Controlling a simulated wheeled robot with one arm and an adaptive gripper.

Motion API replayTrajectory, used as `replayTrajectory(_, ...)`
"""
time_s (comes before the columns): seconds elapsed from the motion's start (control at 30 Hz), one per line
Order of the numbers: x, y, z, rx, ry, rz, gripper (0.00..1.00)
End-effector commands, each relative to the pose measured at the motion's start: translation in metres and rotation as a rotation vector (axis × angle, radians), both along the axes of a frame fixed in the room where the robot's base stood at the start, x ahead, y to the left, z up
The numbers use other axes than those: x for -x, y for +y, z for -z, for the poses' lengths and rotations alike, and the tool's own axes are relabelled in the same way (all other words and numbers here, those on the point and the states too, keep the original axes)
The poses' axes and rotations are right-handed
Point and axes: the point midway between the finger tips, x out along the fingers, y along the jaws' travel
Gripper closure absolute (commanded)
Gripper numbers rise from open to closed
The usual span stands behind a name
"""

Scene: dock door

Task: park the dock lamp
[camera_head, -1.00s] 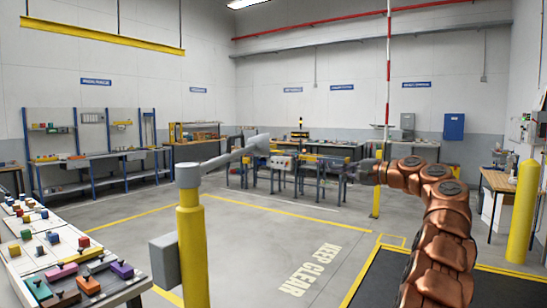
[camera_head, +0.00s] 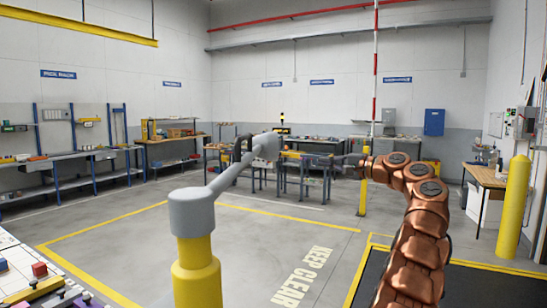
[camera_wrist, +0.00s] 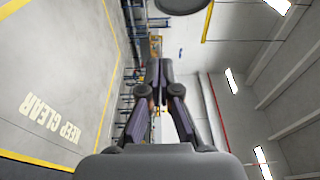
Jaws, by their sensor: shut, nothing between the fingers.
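The dock lamp stands left of centre in the head view. Its yellow post (camera_head: 197,280) carries a grey cap (camera_head: 192,212), and a grey arm (camera_head: 226,178) slants up and away to the right, ending in a grey lamp head (camera_head: 265,148). My gripper (camera_head: 341,159) is right of the lamp head, apart from it in the picture. In the wrist view my gripper's fingers (camera_wrist: 158,70) are closed together and empty. A dark round shape at that view's top edge may be part of the lamp; I cannot tell.
A yellow bollard (camera_head: 515,208) and a wooden desk (camera_head: 487,177) stand at right. A red-and-white pole (camera_head: 375,70) rises behind my gripper. A bench with coloured blocks (camera_head: 40,270) cuts into the lower left. The marked KEEP CLEAR floor (camera_head: 255,250) is bare.

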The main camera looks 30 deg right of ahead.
Motion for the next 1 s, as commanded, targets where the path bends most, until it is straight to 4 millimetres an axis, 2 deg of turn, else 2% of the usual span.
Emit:
replayTrajectory(0.13,-0.003,0.001,0.000,0.000,0.001,0.000,1.00)
replayTrajectory(0.27,-0.016,0.007,0.000,0.002,0.002,-0.004,1.00)
replayTrajectory(0.83,-0.095,0.035,-0.003,0.000,0.001,0.000,1.00)
replayTrajectory(1.0,-0.098,0.043,0.000,0.003,-0.002,-0.001,1.00)
